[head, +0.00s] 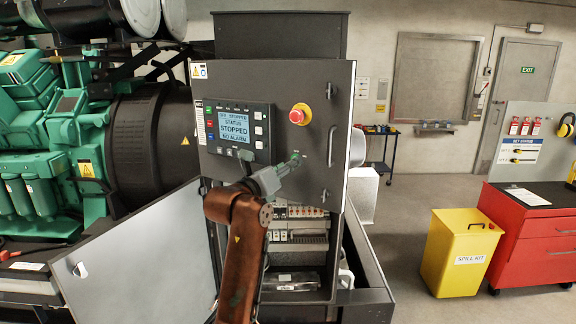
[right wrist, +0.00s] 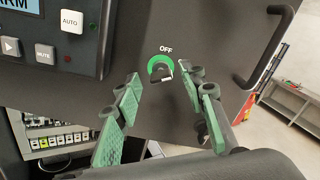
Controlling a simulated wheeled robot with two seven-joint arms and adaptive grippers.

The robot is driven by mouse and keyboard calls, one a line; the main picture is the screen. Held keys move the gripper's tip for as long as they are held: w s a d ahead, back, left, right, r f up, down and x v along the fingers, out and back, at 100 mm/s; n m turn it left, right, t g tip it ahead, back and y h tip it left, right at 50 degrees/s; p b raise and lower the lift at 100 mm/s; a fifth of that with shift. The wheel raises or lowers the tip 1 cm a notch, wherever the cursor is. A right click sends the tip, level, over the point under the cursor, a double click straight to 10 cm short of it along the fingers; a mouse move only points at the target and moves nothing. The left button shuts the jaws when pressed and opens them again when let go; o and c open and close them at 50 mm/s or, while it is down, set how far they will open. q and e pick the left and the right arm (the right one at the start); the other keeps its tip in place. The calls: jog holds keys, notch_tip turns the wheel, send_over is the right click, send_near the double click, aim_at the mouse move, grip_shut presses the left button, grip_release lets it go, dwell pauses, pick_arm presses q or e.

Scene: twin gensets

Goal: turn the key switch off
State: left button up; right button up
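The key switch (right wrist: 160,69) is on the dark control panel door (head: 325,100), below the red emergency stop. In the right wrist view it shows as a green ring around a small dark centre, with "OFF" printed above it. My right gripper (right wrist: 160,74) is open, with one green-padded finger on each side of the switch and gaps between. Whether the fingertips touch the door is unclear. In the head view my right gripper (head: 293,158) is at the door, and its fingers hide the switch. The key's exact angle is hard to tell. My left gripper is out of view.
The display (head: 235,128) reads "STOPPED" and "NO ALARM". The emergency stop (head: 299,114) is above the gripper, and a door handle (head: 331,145) is to its right. An open lower cabinet with breakers (head: 300,212) lies below. A yellow spill bin (head: 458,250) stands at right.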

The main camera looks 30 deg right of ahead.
jog(key=shift+w+d, duration=0.2)
jog(key=shift+d, duration=0.15)
jog(key=shift+c, duration=0.2)
grip_shut()
